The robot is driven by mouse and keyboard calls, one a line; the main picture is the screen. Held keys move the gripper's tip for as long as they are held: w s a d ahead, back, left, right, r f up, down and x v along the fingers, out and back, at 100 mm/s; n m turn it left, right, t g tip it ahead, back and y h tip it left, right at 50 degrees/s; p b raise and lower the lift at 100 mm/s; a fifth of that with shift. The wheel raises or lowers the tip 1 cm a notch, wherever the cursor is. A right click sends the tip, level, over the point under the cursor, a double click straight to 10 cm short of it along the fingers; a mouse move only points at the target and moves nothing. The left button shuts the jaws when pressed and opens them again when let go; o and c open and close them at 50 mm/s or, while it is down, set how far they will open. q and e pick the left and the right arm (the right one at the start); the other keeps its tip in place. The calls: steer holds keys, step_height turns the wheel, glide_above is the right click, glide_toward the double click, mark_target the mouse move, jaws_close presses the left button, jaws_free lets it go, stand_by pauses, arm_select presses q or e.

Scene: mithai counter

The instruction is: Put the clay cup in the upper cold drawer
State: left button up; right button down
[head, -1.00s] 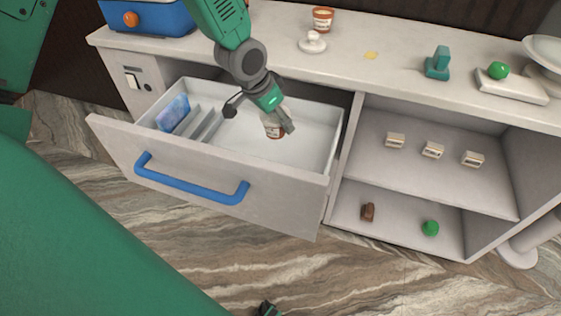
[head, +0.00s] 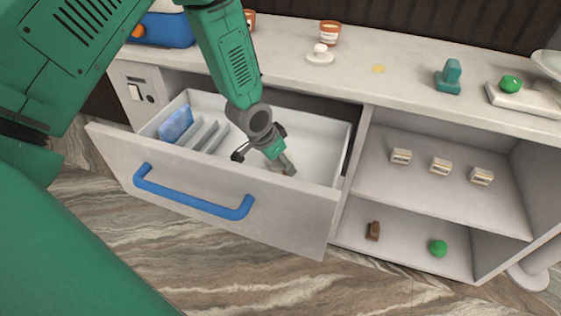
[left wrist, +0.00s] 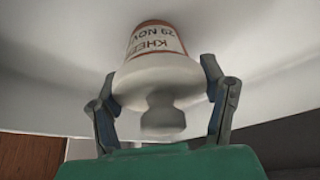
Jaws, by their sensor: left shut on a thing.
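The clay cup (left wrist: 157,40) has a printed paper label and a white knobbed lid (left wrist: 160,85). My left gripper (left wrist: 165,97) is shut on it, with one finger on each side of the lid in the left wrist view. In the head view my left gripper (head: 280,164) is down inside the open drawer (head: 285,220), toward its right part, and hides most of the cup. I cannot tell whether the cup's base touches the drawer floor. The drawer has a blue bar handle (head: 190,204). My right gripper is not in view.
A blue pack (head: 175,124) and grey dividers (head: 208,136) fill the drawer's left end. On the counter stand another labelled cup (head: 330,33), a white lid (head: 320,55) and a teal object (head: 448,77). Open shelves (head: 440,205) with small items lie to the right.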

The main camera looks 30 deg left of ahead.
arm_select(q)
steer(key=o, duration=1.3)
steer(key=shift+s, duration=0.1)
steer(key=shift+d+r, duration=0.15)
steer(key=shift+d, duration=0.35)
steer(key=shift+r, duration=0.2)
steer(key=p+v, duration=0.1)
steer(key=v, duration=0.2)
steer(key=p+v, duration=0.1)
steer(key=v, duration=0.3)
steer(key=p+v, duration=0.1)
steer(key=v, duration=0.2)
steer(key=shift+a+r, duration=0.2)
steer(key=shift+a, duration=0.1)
steer(key=shift+s+d+r, duration=0.1)
steer(key=shift+s+r, duration=0.2)
steer(key=shift+r, duration=0.2)
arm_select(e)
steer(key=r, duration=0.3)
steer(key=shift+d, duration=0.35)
arm_select(q)
steer(key=shift+a+f, duration=0.1)
steer(key=shift+a, duration=0.15)
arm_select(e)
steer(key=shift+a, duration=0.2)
